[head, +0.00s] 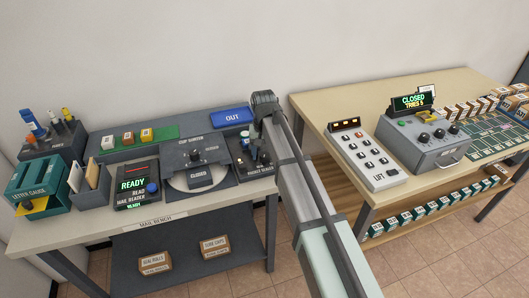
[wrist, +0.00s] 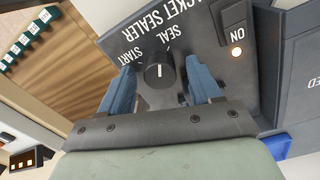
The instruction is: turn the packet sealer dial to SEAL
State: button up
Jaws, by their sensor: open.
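The packet sealer (wrist: 222,45) is a dark box. Its face fills the wrist view, with START and SEAL lettering around the dial and a lit light beside ON. The round dark dial (wrist: 159,73) has a white pointer line, which points up in the picture, toward the area between START and SEAL. My gripper (wrist: 161,80) is open, its blue fingers on either side of the dial; I cannot tell whether they touch it. Other lettering is partly hidden by the fingers. In the head view the sealer (head: 243,163) is partly behind my arm, and my fingers are not clearly visible.
A mail reader (head: 134,186) showing READY is farther left. Across a gap, the right table (head: 345,95) holds a lift panel (head: 366,156) and a grey box (head: 425,140) with knobs.

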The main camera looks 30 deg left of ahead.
aim_at(265, 154)
notch_tip(265, 154, up, 14)
dwell(0.8)
jog(key=shift+f, duration=0.1)
notch_tip(265, 154, down, 14)
jog(key=n, duration=1)
jog(key=shift+w+n, duration=0.1)
jog(key=shift+n, duration=0.3)
dwell(0.3)
jog(key=shift+c, duration=0.3)
